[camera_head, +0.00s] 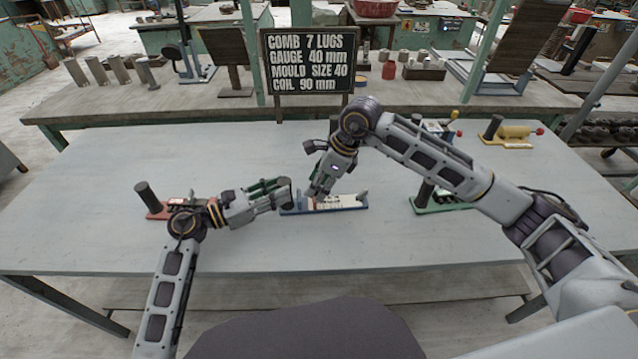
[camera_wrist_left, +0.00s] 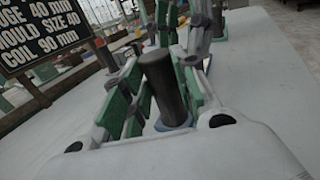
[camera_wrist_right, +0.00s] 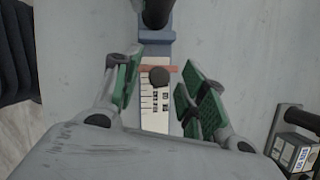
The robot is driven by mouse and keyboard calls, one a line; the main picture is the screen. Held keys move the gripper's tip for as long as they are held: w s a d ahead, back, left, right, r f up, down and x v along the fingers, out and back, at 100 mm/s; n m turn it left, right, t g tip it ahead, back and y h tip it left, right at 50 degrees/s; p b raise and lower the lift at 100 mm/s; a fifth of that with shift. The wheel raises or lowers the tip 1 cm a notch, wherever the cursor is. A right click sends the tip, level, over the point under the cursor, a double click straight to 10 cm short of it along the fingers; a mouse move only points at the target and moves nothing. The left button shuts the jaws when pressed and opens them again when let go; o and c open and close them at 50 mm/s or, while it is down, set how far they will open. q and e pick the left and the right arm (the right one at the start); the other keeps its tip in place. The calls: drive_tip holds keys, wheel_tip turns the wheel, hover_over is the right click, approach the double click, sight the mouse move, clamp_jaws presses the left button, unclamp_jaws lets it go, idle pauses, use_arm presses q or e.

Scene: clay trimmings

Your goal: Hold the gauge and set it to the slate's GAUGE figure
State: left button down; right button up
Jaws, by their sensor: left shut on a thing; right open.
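The gauge (camera_head: 345,203) lies flat on the table, a blue base with a white scale. Its dark upright post (camera_wrist_left: 163,85) stands between the green pads of my left gripper (camera_head: 286,196), which is shut on it. In the right wrist view the post (camera_wrist_right: 155,12) is at the top, with the red slider (camera_wrist_right: 146,69) and its dark round knob (camera_wrist_right: 158,78) below it over the white scale (camera_wrist_right: 155,108). My right gripper (camera_wrist_right: 160,90) is open, with one finger on each side of the knob. The scale figures are too small to read. The slate (camera_head: 310,62) says GAUGE 40 mm.
A red-based tool (camera_head: 155,210) with a dark post lies left of my left wrist. A green-based tool (camera_head: 440,207) is at the right, and a yellow tool (camera_head: 512,132) at the far right. The table (camera_head: 240,258) is bare in front of the gauge.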

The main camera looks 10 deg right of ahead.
clamp_jaws()
drive_tip(key=shift+d, duration=0.6)
unclamp_jaws()
